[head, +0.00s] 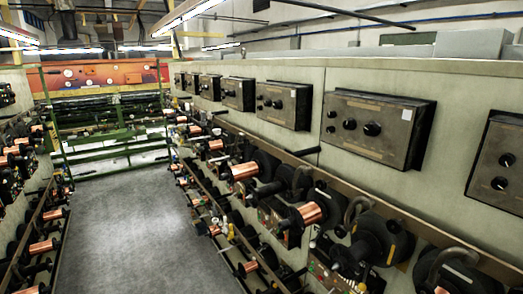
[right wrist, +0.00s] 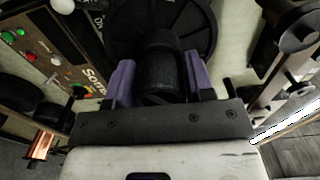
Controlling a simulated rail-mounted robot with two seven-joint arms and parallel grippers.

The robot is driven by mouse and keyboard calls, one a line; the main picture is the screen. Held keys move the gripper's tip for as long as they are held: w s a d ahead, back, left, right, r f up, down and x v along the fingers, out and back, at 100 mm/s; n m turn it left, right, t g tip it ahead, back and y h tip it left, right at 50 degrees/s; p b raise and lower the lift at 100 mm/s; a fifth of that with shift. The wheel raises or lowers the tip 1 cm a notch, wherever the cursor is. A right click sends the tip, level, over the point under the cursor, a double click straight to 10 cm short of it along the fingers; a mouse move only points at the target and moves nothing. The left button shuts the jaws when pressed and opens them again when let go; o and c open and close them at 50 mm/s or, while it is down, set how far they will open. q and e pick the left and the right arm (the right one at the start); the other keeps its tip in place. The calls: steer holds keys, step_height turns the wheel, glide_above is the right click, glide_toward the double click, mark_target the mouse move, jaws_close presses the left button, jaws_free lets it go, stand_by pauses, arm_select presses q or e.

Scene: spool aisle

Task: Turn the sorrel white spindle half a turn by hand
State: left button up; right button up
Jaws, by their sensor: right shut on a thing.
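In the right wrist view, my right gripper (right wrist: 159,76) has its two purple fingers on either side of a black, ridged spindle hub (right wrist: 162,68) and is shut on it. A large black disc (right wrist: 203,20) stands behind the hub. A brown panel to the left carries white lettering that starts like "Sorr" (right wrist: 95,76); the rest is hidden. The held hub looks black; I see no white on it. Neither gripper can be made out in the head view, and my left gripper is in no view.
In the head view, a long machine bank with copper spools (head: 243,171) and dark control boxes (head: 374,127) runs along the right. Another spool rack (head: 43,247) lines the left. The grey aisle floor (head: 130,230) between them is clear. A green frame (head: 110,150) stands at the far end.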

steer(key=shift+c, duration=0.8)
steer(key=n, duration=0.7)
steer(key=o, duration=1)
